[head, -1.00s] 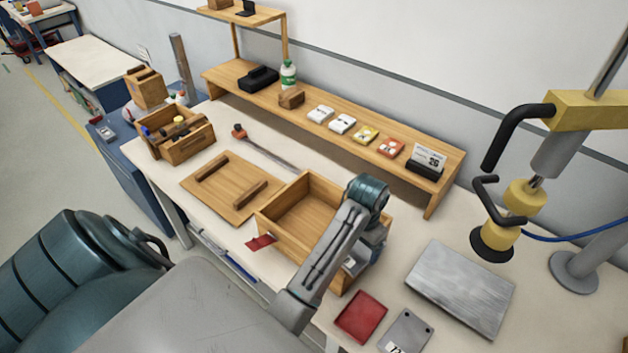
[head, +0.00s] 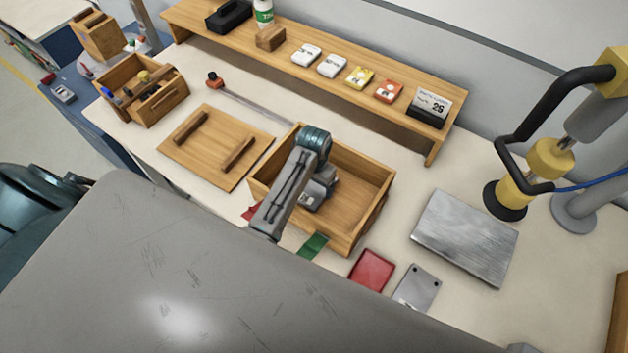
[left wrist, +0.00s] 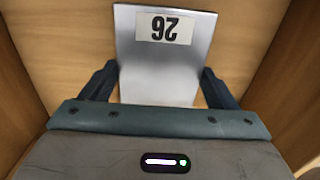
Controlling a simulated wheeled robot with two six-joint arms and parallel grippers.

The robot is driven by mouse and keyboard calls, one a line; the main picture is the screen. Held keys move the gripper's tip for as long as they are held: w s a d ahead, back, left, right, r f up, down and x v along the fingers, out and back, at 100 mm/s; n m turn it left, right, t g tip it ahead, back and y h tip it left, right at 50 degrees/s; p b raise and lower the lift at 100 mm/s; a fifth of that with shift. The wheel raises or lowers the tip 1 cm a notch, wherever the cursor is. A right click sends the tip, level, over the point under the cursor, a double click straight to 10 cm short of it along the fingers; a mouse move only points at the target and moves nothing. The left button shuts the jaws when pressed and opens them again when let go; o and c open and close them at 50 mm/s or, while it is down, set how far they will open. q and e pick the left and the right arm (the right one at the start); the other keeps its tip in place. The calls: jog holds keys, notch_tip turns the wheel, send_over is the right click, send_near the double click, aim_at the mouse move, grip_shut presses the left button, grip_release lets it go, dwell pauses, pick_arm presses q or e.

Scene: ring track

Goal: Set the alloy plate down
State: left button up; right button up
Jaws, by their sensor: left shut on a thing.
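My left gripper (head: 318,195) reaches down into an open wooden box (head: 368,170) on the bench. In the left wrist view my left gripper (left wrist: 160,85) is shut on a smooth grey metal plate (left wrist: 165,70) with a white label reading 26, upside down in that view. The box's wooden floor and walls surround the plate there. I cannot tell whether the plate touches the floor. In the head view my arm hides much of the plate. My right gripper is not in view.
A red plate (head: 371,270), a grey plate with holes (head: 417,288) and a large metal slab (head: 465,237) lie right of the box. A wooden lid (head: 215,147) lies left. A shelf (head: 320,85) runs behind.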

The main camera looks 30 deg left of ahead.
aim_at(313, 185)
pick_arm(q)
jog(key=shift+a+f, duration=0.15)
jog(key=shift+f, duration=0.1)
jog(key=shift+a+f, duration=0.1)
jog(key=shift+a, duration=0.1)
jog(key=shift+w, duration=0.2)
jog(key=o, duration=1.1)
jog(key=shift+d+f, duration=0.1)
jog(key=shift+o, duration=1.4)
jog(key=shift+s, duration=0.15)
jog(key=shift+r, duration=0.4)
notch_tip(313, 185, up, 12)
jog(key=shift+f+b, duration=0.25)
jog(key=shift+b, duration=0.1)
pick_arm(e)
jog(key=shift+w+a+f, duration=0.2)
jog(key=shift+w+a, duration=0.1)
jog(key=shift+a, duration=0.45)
